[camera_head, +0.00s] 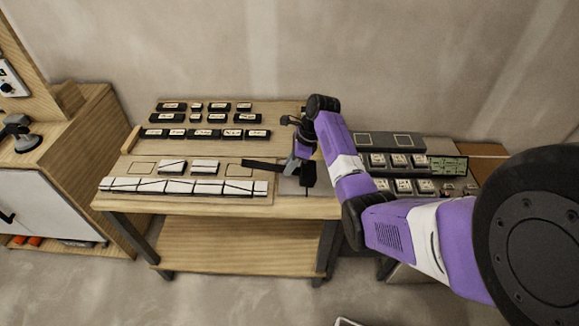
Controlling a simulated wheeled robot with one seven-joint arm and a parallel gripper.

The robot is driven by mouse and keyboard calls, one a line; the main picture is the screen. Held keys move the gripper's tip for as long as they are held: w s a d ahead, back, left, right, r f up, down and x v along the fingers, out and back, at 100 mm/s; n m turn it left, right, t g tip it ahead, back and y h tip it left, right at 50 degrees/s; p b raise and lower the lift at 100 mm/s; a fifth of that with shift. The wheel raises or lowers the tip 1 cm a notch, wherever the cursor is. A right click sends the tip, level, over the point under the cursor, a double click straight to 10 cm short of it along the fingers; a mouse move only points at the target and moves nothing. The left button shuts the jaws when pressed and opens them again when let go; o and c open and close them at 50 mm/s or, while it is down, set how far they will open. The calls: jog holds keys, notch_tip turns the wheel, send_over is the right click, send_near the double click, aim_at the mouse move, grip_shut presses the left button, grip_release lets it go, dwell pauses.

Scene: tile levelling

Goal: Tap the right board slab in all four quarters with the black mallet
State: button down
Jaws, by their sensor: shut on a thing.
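My gripper (293,163) is over the right end of the wooden table and is shut on the black mallet (262,165). A black bar of the mallet sticks out to the left of the fingers. A dark block just right of the fingers may be its head, but it is too small to be sure. A grey slab (288,187), which looks like the right board slab, lies on the board under and in front of my gripper. My arm and the mallet hide part of it. I cannot tell whether the mallet touches the slab.
A row of white tiles with black lines (180,186) lies left of the slab, with two loose tiles (204,167) behind it. Several dark labelled blocks (203,132) stand at the back. A side table with grey trays (375,142) is to the right, partly behind my arm.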

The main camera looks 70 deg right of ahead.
notch_tip(320, 180, down, 6)
jog(key=b, duration=0.3)
jog(key=shift+r+p, duration=0.35)
jog(key=shift+r, duration=0.2)
notch_tip(320, 180, up, 3)
jog(key=shift+f+p, duration=0.2)
jog(key=shift+p, duration=1)
jog(key=shift+r, duration=1.2)
